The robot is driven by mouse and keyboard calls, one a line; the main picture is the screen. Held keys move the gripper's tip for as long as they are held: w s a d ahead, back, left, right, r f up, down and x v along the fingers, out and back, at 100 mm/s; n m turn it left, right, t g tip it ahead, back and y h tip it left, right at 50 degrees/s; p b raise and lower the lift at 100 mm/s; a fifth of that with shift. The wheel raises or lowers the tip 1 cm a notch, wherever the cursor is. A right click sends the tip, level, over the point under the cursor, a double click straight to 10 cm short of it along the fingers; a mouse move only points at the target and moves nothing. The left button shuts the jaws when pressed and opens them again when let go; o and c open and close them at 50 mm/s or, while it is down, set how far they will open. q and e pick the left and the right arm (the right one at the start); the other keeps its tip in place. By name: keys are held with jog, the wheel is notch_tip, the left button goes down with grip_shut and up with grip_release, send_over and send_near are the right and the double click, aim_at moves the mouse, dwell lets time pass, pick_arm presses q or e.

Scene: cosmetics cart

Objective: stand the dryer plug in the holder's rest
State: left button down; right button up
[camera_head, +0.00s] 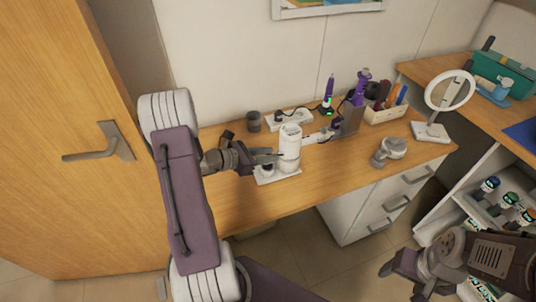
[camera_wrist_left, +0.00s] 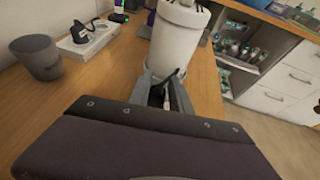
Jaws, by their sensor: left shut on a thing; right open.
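My left gripper (camera_head: 274,158) is beside the white canister (camera_head: 290,142), on its left. In the left wrist view its fingers (camera_wrist_left: 167,92) are shut on a small thin thing, part dark and part pale, close in front of the canister (camera_wrist_left: 180,40); I cannot tell what it is. A black plug (camera_wrist_left: 80,32) with a cord is on the white power strip (camera_wrist_left: 92,42). The purple dryer (camera_head: 361,88) stands in a grey holder (camera_head: 351,118) toward the back. The holder's rest is not clear at this size. My right gripper (camera_head: 403,278) is open and empty, low at the right, away from the counter.
A dark cup (camera_head: 253,121) stands behind my left gripper. A purple device (camera_head: 328,90) with a green light stands near the strip. A bin of brushes (camera_head: 385,112), a grey cup-shaped thing (camera_head: 389,150) and a round mirror (camera_head: 450,92) are to the right. The counter's front is clear.

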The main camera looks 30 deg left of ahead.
pick_arm(q)
jog(key=shift+f+b, duration=0.3)
jog(key=shift+f, duration=0.1)
jog(key=c, duration=1.1)
grip_release()
jog(key=p+v, duration=0.1)
jog(key=v, duration=0.8)
jog(key=shift+s, duration=0.1)
